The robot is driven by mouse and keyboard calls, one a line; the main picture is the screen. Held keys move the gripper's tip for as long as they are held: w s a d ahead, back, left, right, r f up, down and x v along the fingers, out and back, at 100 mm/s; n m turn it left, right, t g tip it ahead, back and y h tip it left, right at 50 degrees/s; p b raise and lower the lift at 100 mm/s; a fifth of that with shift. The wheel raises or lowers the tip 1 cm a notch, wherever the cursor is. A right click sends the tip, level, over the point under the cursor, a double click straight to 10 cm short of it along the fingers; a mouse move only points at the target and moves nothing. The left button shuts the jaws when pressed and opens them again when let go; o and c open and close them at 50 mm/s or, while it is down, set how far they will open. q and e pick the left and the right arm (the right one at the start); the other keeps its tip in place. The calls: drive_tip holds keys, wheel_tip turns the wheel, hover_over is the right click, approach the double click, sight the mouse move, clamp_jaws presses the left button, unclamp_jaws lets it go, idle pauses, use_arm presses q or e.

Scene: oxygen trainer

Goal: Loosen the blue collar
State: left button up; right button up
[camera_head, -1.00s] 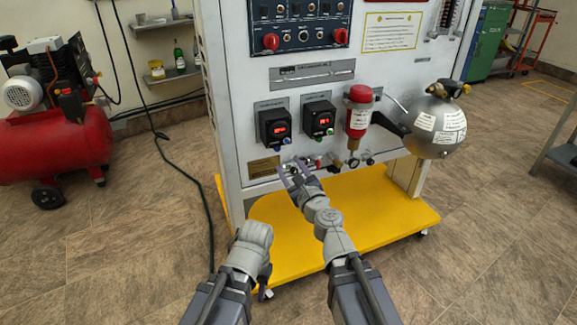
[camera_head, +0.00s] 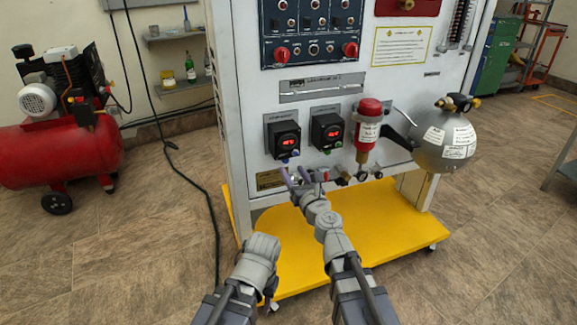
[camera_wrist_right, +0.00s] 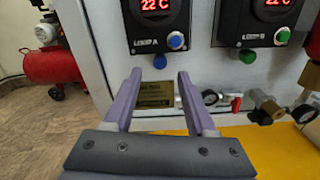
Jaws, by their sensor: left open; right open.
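Under the left display unit (camera_head: 283,139) on the panel there is small blue hardware. In the right wrist view a light-blue knob (camera_wrist_right: 176,40) sits beside the Loop A label, with a smaller blue piece (camera_wrist_right: 160,61) below it. I cannot tell which is the collar. My right gripper (camera_head: 292,175) is open and empty, with its purple fingers pointing at the panel just below that unit. In the wrist view its fingertips (camera_wrist_right: 159,78) sit just below the blue pieces, one on each side. My left gripper (camera_head: 268,296) hangs low in front of the yellow base, its fingers mostly hidden.
A second display unit (camera_head: 326,130) stands to the right, with a green knob (camera_wrist_right: 281,36) in the wrist view. Valves and a small gauge (camera_wrist_right: 210,97) line the panel's lower edge. A red-capped cylinder (camera_head: 368,130) and a grey sphere (camera_head: 446,140) project at the right.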

sight(286, 162)
drive_tip(key=x, duration=0.4)
drive_tip(key=shift+w, duration=0.2)
drive_tip(key=shift+c, duration=0.4)
clamp_jaws()
